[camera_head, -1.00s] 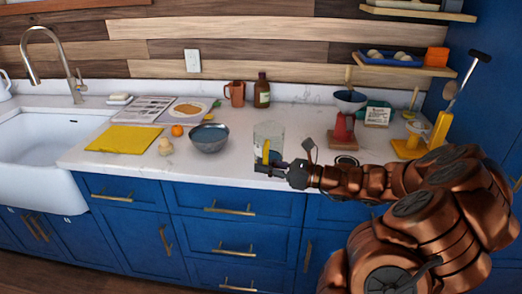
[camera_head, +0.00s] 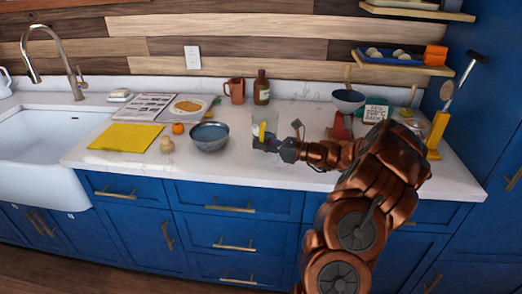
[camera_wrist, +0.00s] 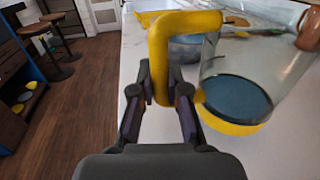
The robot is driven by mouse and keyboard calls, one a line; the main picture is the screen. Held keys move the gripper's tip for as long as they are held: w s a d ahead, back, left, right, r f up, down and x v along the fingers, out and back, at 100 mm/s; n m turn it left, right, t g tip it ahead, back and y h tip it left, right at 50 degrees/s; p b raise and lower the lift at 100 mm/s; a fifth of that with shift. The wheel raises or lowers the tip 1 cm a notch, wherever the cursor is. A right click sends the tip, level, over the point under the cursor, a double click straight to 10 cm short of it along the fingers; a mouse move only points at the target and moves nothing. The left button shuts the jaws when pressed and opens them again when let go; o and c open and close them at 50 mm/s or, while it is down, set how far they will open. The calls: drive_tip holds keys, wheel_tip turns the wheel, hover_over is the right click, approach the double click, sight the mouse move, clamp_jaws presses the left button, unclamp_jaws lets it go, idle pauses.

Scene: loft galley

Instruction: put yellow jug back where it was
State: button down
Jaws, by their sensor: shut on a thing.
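The yellow jug has a clear body with a yellow handle and a yellow bottom. In the head view the jug (camera_head: 264,122) is upright over the front part of the white counter, right of the grey-blue bowl. In the wrist view its clear body (camera_wrist: 255,55) is at the right and its yellow handle (camera_wrist: 157,60) is between my fingers. My gripper (camera_head: 266,143) is shut on the handle, and its fingers also show in the wrist view (camera_wrist: 166,95). I cannot tell whether the jug's bottom touches the counter.
The grey-blue bowl (camera_head: 210,137) is left of the jug. A terracotta mug (camera_head: 236,90) and brown bottle (camera_head: 261,88) stand behind.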

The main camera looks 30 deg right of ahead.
drive_tip(key=shift+w+d, duration=0.15)
drive_tip(key=shift+w, duration=0.1)
drive_tip(key=shift+w+f, duration=0.1)
drive_tip(key=shift+f, duration=0.15)
drive_tip(key=shift+f+p, duration=0.7)
drive_tip(key=shift+f, duration=0.8)
drive_tip(key=c, duration=1.2)
unclamp_jaws()
drive_tip(key=shift+f, duration=0.15)
